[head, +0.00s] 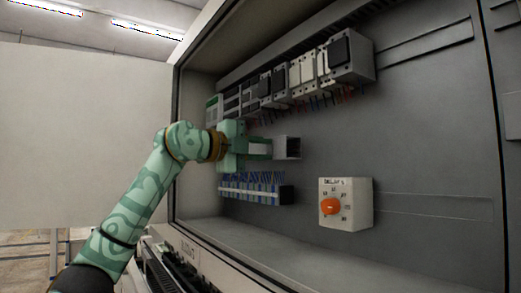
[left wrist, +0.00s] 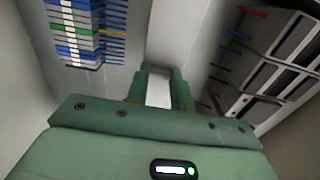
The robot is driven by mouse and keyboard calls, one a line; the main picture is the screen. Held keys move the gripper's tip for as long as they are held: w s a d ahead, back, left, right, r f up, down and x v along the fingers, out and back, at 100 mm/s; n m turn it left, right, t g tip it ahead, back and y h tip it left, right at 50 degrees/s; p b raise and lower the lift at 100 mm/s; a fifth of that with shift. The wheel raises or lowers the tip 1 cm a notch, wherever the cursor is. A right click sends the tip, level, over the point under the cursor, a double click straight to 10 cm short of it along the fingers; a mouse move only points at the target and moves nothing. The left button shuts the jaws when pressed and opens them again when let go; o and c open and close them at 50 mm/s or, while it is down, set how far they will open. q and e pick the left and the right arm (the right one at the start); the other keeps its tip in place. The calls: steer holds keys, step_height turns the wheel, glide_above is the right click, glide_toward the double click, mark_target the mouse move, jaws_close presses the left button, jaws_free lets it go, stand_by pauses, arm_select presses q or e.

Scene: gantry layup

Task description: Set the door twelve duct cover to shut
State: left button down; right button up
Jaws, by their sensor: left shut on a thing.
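My left gripper (head: 268,149) reaches into the open cabinet, between the upper row of devices and the lower terminal strip. It is shut on a short grey box-like piece (head: 287,147), which looks like the duct cover. No label marks it as door twelve. In the left wrist view, my two green fingers (left wrist: 161,90) stand on either side of a pale piece (left wrist: 158,92). The fingers hide part of it, and I cannot tell how far the cover is open or shut. My right gripper is not in view.
A device row with wires (head: 285,82) runs above the gripper. A blue-and-grey terminal strip (head: 255,194) lies below. A pale box with an orange knob (head: 331,206) is at lower right. The cabinet's lower edge (head: 225,262) crosses the front. Bare panel lies right of the gripper.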

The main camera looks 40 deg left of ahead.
arm_select(q)
steer(key=shift+a, duration=0.15)
steer(key=c, duration=1.5)
jaws_free()
steer(key=o, duration=0.3)
steer(key=shift+a, duration=0.25)
steer(key=shift+s, duration=0.25)
steer(key=b+v, duration=0.4)
steer(key=v, duration=1.2)
